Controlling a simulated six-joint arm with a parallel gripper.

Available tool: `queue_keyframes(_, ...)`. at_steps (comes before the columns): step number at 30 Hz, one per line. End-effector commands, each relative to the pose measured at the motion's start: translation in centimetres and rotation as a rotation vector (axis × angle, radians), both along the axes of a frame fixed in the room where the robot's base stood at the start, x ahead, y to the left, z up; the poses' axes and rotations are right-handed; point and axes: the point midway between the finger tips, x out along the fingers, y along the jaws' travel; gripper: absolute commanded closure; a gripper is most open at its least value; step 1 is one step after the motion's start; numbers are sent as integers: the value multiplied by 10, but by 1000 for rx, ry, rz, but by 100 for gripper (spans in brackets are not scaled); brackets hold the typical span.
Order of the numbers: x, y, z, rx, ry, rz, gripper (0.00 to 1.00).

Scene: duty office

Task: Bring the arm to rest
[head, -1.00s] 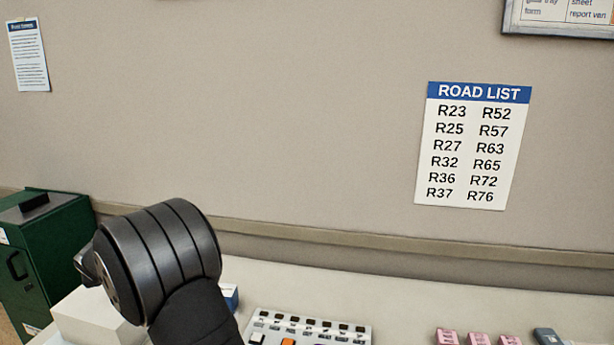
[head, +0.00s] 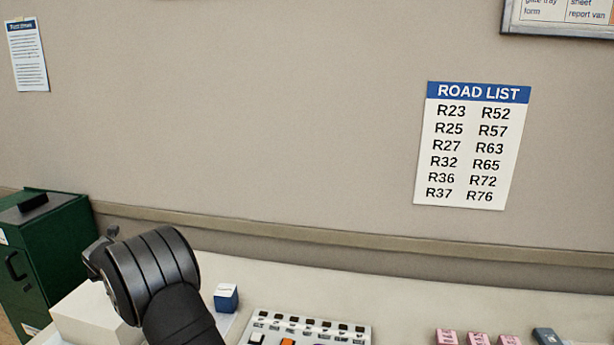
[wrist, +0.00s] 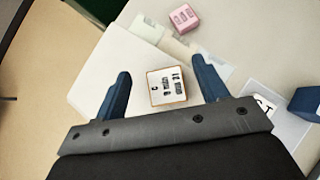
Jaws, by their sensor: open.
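My arm (head: 150,275) shows at the lower left of the head view, in front of the desk. My gripper (wrist: 160,66) shows in the wrist view with its two blue fingers spread apart. A white block (wrist: 166,86) with a brown edge and black marks on top appears in the gap between the fingers. The fingers do not visibly touch it, and I cannot tell how far below them it lies. The fingertips cannot be made out in the head view.
A white box (head: 85,318) and a blue block (head: 226,299) flank my arm. A green cabinet (head: 45,255) stands left. A button panel (head: 310,328) and pink blocks (head: 447,337) lie further right. A pink block (wrist: 181,17) also shows in the wrist view.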

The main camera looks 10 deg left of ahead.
Motion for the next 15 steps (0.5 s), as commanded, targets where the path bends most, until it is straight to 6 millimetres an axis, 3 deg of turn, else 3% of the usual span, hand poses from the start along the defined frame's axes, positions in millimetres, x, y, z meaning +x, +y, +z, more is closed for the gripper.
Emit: queue_keyframes(15, 39, -84, 54, 0, 1, -5, 33)
